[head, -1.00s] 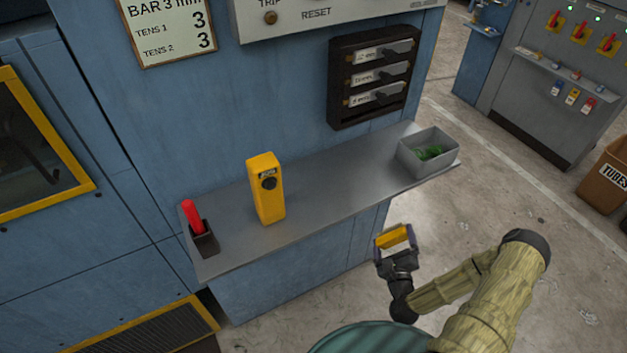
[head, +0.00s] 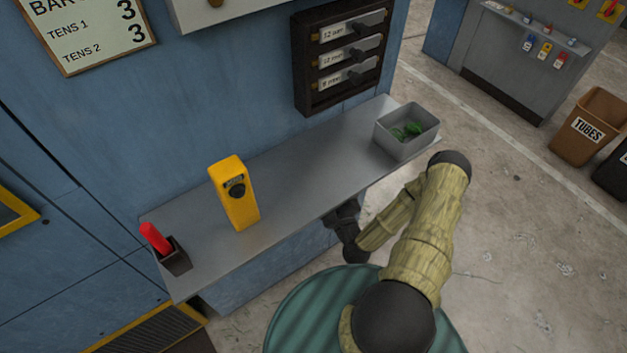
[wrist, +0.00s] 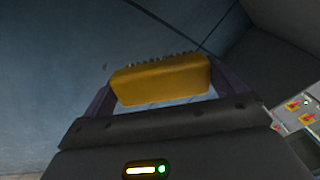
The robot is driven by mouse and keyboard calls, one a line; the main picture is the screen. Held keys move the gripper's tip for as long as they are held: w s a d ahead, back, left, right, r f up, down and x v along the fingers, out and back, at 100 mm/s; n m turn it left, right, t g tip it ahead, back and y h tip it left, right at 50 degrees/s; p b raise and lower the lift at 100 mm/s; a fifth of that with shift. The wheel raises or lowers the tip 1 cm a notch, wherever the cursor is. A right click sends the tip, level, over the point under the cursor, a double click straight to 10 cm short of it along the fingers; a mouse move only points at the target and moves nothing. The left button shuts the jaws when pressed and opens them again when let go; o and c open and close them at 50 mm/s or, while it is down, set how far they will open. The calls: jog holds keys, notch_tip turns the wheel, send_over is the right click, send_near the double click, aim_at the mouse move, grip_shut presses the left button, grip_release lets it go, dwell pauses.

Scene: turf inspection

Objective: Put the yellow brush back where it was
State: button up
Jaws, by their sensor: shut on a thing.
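The yellow brush (wrist: 160,82) is between the two fingers of my gripper (wrist: 162,88) in the wrist view, with a row of short dark bristles along its far edge. My gripper is shut on it. In the head view, my gripper is low at the front edge of the grey shelf (head: 305,180), partly hidden under or behind that edge. The brush itself is hidden there. A blue panel fills much of the wrist view beyond the brush.
On the shelf stand a yellow upright device (head: 236,200) with a black dial, a dark holder (head: 174,258) with a red handle (head: 155,238) at the left end, and a grey bin (head: 400,146) with green bits at the right end. The shelf's middle right is bare.

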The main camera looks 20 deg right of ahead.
jog(key=s+d+r+n+g+y+p, duration=0.2)
jog(key=s+d+n+g+y+p, duration=0.1)
jog(key=s, duration=0.5)
jog(key=s+d+r+n+g+y+p, duration=0.2)
jog(key=s+d+n+g+y+p, duration=0.15)
jog(key=s, duration=0.45)
jog(key=s+d+r+n+g+h+p, duration=0.1)
jog(key=d+r+g+p, duration=0.15)
jog(key=r, duration=0.35)
jog(key=d+r+g+h+p, duration=0.1)
jog(key=r+g, duration=0.2)
jog(key=r, duration=0.2)
jog(key=w+a+r+n+g+p, duration=0.25)
jog(key=w+r+n+g, duration=0.2)
jog(key=r+n, duration=0.35)
jog(key=w+a+r+n+h+p, duration=0.1)
jog(key=w+a+r+n+h, duration=0.1)
jog(key=a+n, duration=0.5)
jog(key=w+a+r+n+g+h+p, duration=0.1)
jog(key=w+a+r+n+h, duration=0.1)
jog(key=a+n, duration=0.5)
notch_tip(320, 180, up, 2)
jog(key=shift+w+a+r+n+p, duration=0.25)
jog(key=shift+w+a+n+p, duration=0.15)
jog(key=shift+w+n, duration=0.3)
jog(key=shift+g+h, duration=0.25)
